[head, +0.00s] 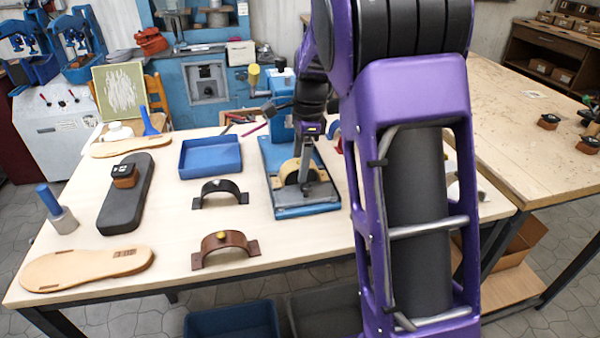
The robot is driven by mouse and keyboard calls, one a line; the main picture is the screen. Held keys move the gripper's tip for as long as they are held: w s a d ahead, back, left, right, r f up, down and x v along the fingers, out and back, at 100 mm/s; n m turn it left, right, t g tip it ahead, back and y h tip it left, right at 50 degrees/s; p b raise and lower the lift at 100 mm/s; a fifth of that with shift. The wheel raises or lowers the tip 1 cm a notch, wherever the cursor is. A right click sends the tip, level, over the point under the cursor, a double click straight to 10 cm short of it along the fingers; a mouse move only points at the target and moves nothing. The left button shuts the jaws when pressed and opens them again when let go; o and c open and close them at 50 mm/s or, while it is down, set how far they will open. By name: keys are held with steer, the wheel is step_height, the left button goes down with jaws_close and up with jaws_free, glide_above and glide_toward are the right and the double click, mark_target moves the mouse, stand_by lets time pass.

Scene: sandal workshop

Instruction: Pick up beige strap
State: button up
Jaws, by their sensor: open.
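The beige strap (287,172) is an arched band with a small knob-like spot on it. It stands on the grey plate of the blue press (307,212) near the middle of the table. My gripper (306,178) points down at the strap's right part, with its fingers open and overlapping the strap in this view. I cannot tell whether the fingers touch the strap or stand on both sides of it. The gripper hides some of the strap, and my purple arm covers the table to its right.
A black strap (220,193) and a brown strap (224,247) stand left of the press. The table's front middle is clear.

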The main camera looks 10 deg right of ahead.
jaws_close()
stand_by(0.3)
steer(key=shift+r, duration=0.1)
